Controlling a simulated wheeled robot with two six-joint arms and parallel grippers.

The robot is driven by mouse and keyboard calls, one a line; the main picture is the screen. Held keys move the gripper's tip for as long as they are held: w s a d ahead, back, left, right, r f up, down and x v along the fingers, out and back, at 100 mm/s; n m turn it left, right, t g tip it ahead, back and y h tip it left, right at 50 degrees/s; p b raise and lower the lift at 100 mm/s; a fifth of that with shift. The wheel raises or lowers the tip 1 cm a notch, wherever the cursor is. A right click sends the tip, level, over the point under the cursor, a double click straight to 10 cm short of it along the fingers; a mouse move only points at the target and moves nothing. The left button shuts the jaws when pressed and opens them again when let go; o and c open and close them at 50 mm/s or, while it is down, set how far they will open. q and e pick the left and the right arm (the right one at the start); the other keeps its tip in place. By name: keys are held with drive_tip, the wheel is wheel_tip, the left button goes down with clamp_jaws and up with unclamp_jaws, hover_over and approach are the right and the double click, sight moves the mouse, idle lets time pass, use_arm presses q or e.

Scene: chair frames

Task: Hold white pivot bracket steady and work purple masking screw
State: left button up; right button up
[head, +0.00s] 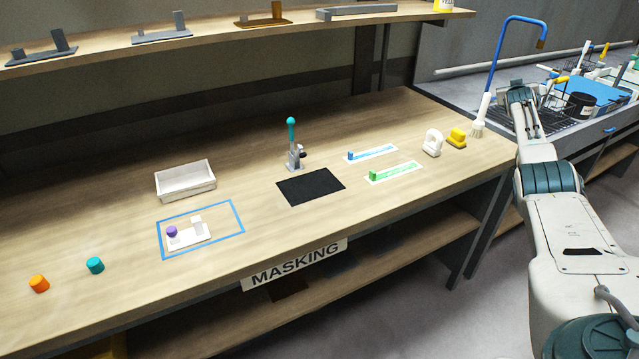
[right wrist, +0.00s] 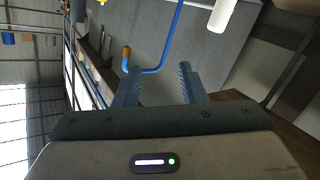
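The white pivot bracket (head: 188,238) lies on the workbench inside a blue taped rectangle (head: 240,220), with a small upright block at its right end. The purple masking screw (head: 171,231) sits at its left end; how deep it is seated cannot be told. My right arm rises along the right side of the head view, far from the bracket. In the right wrist view the right gripper (right wrist: 159,70) has its fingers apart, with nothing between them. My left gripper is not in view.
A white bin (head: 185,182), black mat (head: 310,187) and teal-handled clamp (head: 293,150) stand behind the bracket. Teal (head: 95,265) and orange (head: 39,284) plugs lie left. A blue sink pipe (head: 497,50) is near my right arm. Bare bench surrounds the blue rectangle.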

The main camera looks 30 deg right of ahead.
drive_tip(key=w+a+r+t, duration=0.1)
drive_tip(key=w+a+r, duration=0.3)
drive_tip(key=r, duration=0.2)
drive_tip(key=w+a+r+t, duration=0.1)
drive_tip(key=w+a+r, duration=0.3)
drive_tip(key=r, duration=0.2)
drive_tip(key=w+a+r+n+t+y, duration=0.1)
drive_tip(key=w+a+r+t, duration=0.15)
drive_tip(key=a+r, duration=0.95)
drive_tip(key=w+a+r+n+t, duration=0.2)
drive_tip(key=w+a+r, duration=0.1)
drive_tip(key=a+r, duration=0.9)
drive_tip(key=w+a+f+n+g+y, duration=0.1)
drive_tip(key=w+a+f+n+y, duration=0.35)
drive_tip(key=a+f, duration=0.6)
drive_tip(key=w+a+f+n+g+y, duration=0.1)
drive_tip(key=w+a+f+n+y, duration=0.2)
drive_tip(key=w+a+f+y, duration=0.5)
drive_tip(key=n+g+y, duration=0.9)
drive_tip(key=n+g, duration=0.5)
approach(206, 231)
drive_tip(key=shift+a+r, duration=0.4)
drive_tip(key=shift+r, duration=0.2)
drive_tip(key=shift+a+r, duration=0.35)
drive_tip(key=shift+r, duration=0.25)
drive_tip(key=x, duration=0.7)
drive_tip(key=shift+a+f, duration=0.25)
clamp_jaws()
